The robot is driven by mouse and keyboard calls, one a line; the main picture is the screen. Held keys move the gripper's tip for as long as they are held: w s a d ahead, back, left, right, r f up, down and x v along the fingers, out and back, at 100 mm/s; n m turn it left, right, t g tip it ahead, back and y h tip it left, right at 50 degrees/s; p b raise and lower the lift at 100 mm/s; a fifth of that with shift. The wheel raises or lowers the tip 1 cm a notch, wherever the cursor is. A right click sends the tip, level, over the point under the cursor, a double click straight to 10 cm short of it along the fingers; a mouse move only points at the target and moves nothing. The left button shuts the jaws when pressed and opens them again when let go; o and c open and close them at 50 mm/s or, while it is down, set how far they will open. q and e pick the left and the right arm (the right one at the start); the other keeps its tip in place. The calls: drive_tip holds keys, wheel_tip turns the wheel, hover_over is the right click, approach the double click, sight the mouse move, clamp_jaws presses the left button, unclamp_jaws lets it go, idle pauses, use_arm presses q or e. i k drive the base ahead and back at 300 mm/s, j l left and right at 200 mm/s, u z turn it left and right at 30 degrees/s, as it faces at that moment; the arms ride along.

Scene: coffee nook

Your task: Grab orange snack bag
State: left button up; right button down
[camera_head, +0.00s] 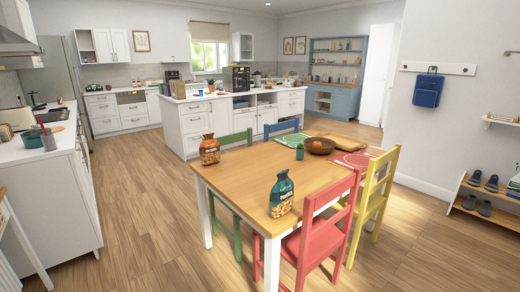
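An orange-brown snack bag (209,150) stands upright at the far left corner of the wooden dining table (245,187). A second snack bag, dark green-teal with a picture of snacks on its front (281,195), stands nearer, at the front of the same table. Neither of my grippers shows in the head view, and nothing is seen touching either bag.
Red (325,228), yellow (374,195), green and blue chairs surround the table. A brown bowl (320,146), a green cup (300,152) and placemats are at its far right. A white island (235,118) stands behind. The wood floor left of the table is clear.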

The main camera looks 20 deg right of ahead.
sight(210, 152)
drive_tip(key=z, duration=0.2)
drive_tip(key=i+j+u, duration=0.35)
drive_tip(key=i, duration=0.7)
drive_tip(key=i+u, duration=0.3)
drive_tip(key=i, duration=0.75)
drive_tip(key=i+j+z, duration=0.1)
drive_tip(key=i+z, duration=0.25)
drive_tip(key=i+j+z, duration=0.15)
drive_tip(key=i+z, duration=0.2)
drive_tip(key=i+j+z, duration=0.35)
drive_tip(key=i+l, duration=0.05)
